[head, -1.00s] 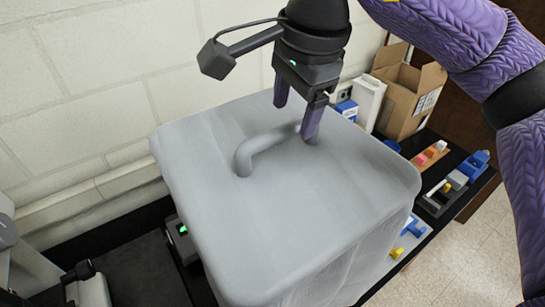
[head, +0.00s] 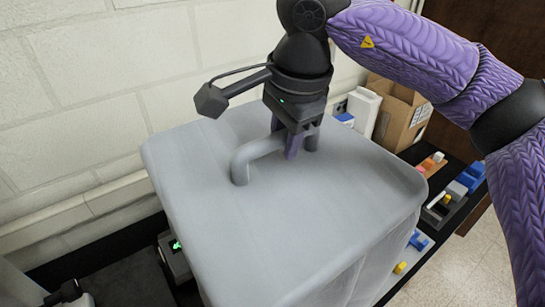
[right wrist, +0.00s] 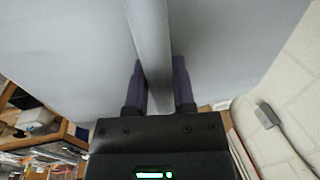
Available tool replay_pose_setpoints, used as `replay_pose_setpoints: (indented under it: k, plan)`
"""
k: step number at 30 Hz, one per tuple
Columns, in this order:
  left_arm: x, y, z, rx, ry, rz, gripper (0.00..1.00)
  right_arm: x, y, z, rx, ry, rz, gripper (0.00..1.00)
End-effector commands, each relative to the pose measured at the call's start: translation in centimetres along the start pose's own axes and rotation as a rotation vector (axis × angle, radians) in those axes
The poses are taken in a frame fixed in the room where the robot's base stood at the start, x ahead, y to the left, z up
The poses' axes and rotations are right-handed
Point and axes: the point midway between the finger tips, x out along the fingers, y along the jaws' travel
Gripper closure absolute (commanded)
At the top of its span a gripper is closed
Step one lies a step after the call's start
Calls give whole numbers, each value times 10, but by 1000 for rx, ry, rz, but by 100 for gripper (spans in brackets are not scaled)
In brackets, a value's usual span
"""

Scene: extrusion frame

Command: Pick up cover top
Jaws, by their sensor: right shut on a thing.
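The cover top is a large grey box-shaped cover (head: 290,220) with a raised bar handle (head: 242,166) on its upper face. It fills the middle of the head view and also the top of the right wrist view (right wrist: 230,50). My right gripper (head: 284,148) is over the cover with its purple fingers on either side of the handle. In the right wrist view the handle bar (right wrist: 152,45) runs between the two fingers, and the gripper is shut on it. What lies under the cover is hidden.
A black table (head: 455,172) behind the cover's right side holds an open cardboard box (head: 405,112), a white box (head: 362,112) and several small coloured parts (head: 462,182). A pale block wall (head: 80,80) stands close behind and to the left.

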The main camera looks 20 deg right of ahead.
Motion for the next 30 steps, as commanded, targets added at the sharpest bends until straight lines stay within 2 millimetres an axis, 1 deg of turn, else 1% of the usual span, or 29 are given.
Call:
replay_pose_setpoints:
  k: [5, 7, 8, 12, 16, 18, 21, 28, 29, 30]
  plan:
    - [0, 0, 0, 0, 0, 0, 37, -1, 0, 0, 0, 0, -1, 100]
    - [-5, 0, -1, 0, 0, -1, 37, -7, -2, 0, 0, 0, -2, 100]
    - [-10, 0, -1, 0, 0, -1, 37, -13, -3, 0, 0, 0, -2, 100]
    - [-44, -1, -4, -1, 1, -1, 37, -54, -11, 0, 0, 0, -3, 100]
    - [-66, -2, -7, -1, 1, -1, 37, -85, -17, 0, -1, 0, -2, 100]
    - [-58, -1, -6, 0, 1, -1, 37, -90, -18, 0, 1, 0, -4, 100]
    - [-57, -1, -6, 0, 1, -1, 37, -97, -20, 0, 0, 1, -2, 100]
    - [-56, -1, -6, 0, 1, -1, 37, -98, -20, 0, 0, 0, -1, 100]
    - [-56, -1, -6, 0, 1, -1, 37, -98, -20, 0, 0, 0, -1, 75]
    - [-56, -1, -6, 0, 1, -1, 37, -98, -20, 0, 0, 0, -1, 84]
